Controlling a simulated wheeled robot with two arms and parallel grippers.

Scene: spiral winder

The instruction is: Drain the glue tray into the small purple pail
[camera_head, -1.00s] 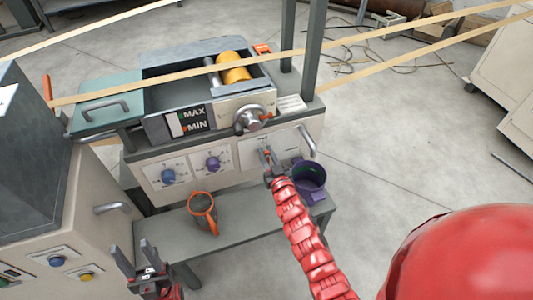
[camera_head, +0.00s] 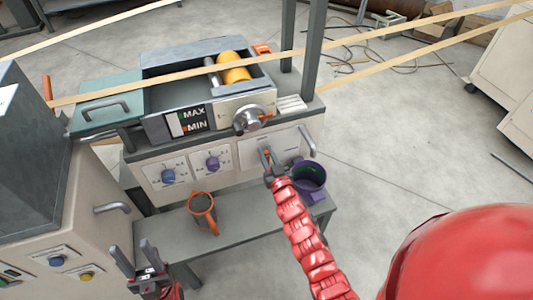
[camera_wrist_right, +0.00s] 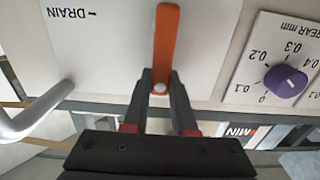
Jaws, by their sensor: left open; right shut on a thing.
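The glue tray (camera_head: 160,72) is a grey trough on the machine, with a yellow roller (camera_head: 234,68) in it and a MAX/MIN window (camera_head: 192,120) on its front. The small purple pail (camera_head: 310,178) stands upright on the low shelf below the drain panel; a dark, partly green inside shows. My right gripper (camera_head: 272,172) is shut on the orange drain lever, just left of the pail. In the right wrist view the lever (camera_wrist_right: 166,40) sits between the fingertips (camera_wrist_right: 163,84), beside the DRAIN label (camera_wrist_right: 70,13). My left gripper (camera_head: 136,255) is open and empty at lower left.
A dark mug with an orange rim and handle (camera_head: 202,212) stands on the shelf (camera_head: 240,225).

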